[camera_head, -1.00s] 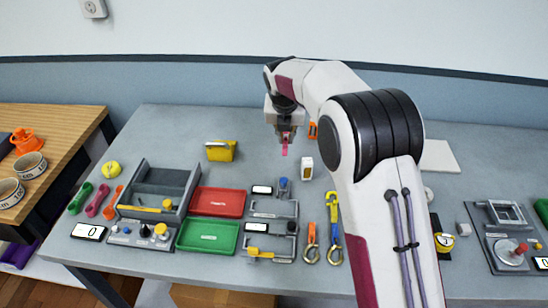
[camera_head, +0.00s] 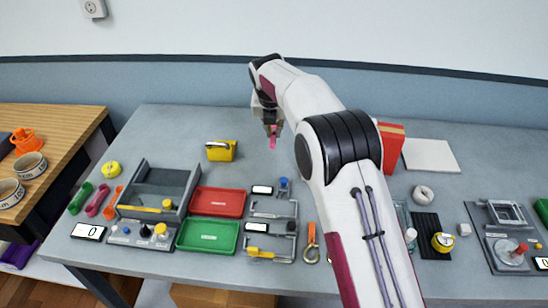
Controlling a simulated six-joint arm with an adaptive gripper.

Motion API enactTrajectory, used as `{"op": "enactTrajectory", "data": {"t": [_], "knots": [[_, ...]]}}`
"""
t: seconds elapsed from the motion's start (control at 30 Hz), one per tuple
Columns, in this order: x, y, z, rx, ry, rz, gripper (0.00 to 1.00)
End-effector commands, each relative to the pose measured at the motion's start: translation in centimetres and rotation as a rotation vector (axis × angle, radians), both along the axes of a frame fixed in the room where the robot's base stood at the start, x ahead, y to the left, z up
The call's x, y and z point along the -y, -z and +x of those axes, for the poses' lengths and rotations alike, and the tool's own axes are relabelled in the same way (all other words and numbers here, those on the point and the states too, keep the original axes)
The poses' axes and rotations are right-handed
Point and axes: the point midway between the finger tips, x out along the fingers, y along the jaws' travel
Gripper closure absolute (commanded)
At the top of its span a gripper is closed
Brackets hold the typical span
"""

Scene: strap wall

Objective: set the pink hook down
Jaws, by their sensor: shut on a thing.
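The pink hook (camera_head: 272,143) hangs below my gripper (camera_head: 271,128), shut on its upper end. Only a small lower part of the hook shows; the rest is hidden by the fingers. The hook is above the grey table (camera_head: 330,112), and appears clear of its surface. My gripper is at the back middle of the table, to the right of the yellow box with a handle (camera_head: 221,151).
A red tray (camera_head: 218,202) and a green tray (camera_head: 208,236) lie front left, beside a grey divided box (camera_head: 160,185). Grey latch fixtures (camera_head: 272,228) stand right of them. A red box (camera_head: 391,147) stands behind my arm. The table around the hook looks clear.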

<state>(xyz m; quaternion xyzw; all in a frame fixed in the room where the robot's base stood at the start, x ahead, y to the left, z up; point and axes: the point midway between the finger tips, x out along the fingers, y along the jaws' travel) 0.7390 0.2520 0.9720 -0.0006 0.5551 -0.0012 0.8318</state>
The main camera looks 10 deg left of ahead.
Motion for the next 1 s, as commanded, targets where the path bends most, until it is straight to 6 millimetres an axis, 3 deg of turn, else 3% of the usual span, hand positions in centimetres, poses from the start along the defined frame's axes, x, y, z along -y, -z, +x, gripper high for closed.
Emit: {"op": "enactTrajectory", "data": {"t": [0.4, 0.83, 1.0], "knots": [[0.0, 2.4, 0.0, -0.001, 0.0, -0.001, 1.0], [0.0, 2.9, 0.0, 0.0, 0.0, 0.0, 1.0], [0.0, 4.4, 0.0, -0.002, -0.001, -0.001, 1.0]]}}
